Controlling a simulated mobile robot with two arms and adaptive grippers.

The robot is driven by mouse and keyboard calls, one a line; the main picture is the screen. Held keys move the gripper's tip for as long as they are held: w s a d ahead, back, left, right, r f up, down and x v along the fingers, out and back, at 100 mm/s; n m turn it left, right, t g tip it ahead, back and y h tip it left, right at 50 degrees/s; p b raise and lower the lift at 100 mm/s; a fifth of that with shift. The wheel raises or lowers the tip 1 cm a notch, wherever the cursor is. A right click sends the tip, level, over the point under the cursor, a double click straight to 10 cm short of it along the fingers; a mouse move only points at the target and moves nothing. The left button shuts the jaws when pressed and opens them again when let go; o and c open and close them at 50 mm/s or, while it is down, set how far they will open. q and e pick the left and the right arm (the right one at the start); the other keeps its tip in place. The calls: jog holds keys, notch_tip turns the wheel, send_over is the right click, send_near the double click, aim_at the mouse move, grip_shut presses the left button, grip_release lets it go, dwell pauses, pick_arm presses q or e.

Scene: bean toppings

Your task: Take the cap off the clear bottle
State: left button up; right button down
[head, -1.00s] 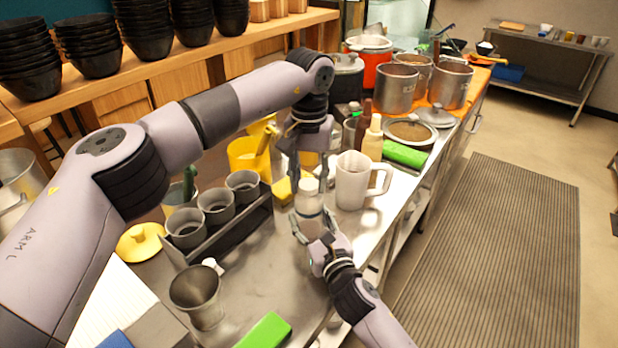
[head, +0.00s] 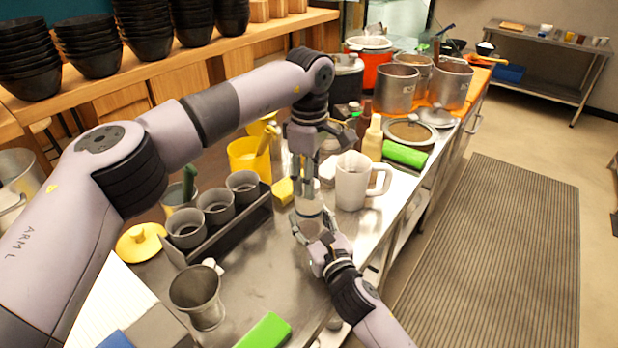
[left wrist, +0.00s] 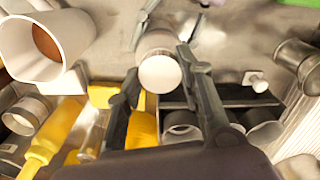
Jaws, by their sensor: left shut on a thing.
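The clear bottle (head: 309,207) stands upright near the front edge of the steel counter, mostly covered by my grippers. Its round white cap (left wrist: 160,74) faces the camera in the left wrist view. My left gripper (head: 308,192) comes down from above, its fingers shut on the cap from two sides; in the left wrist view its fingers (left wrist: 155,88) flank the cap. My right gripper (head: 313,228) comes from the near side, its fingers around the bottle's body below the cap. The cap sits over the bottle; whether there is a gap cannot be told.
A white mug (head: 351,182) stands close right of the bottle. A rack of grey cups (head: 228,237) and a yellow container (head: 246,156) are to the left. A metal cup (head: 199,292) and a green block (head: 264,331) are nearer. Some bare counter lies between.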

pick_arm(q)
jog(key=n, duration=0.9)
jog(key=shift+n, duration=0.3)
jog(key=n, duration=0.5)
jog(key=shift+n, duration=0.3)
jog(key=n, duration=0.3)
jog(key=shift+n, duration=0.4)
jog(key=n, duration=0.5)
jog(key=shift+n, duration=0.3)
jog(key=n, duration=0.4)
jog(key=shift+r, duration=0.1)
jog(key=n, duration=0.5)
jog(key=shift+n, duration=0.3)
jog(key=n, duration=0.4)
jog(key=shift+w+r, duration=0.1)
jog(key=shift+r, duration=0.15)
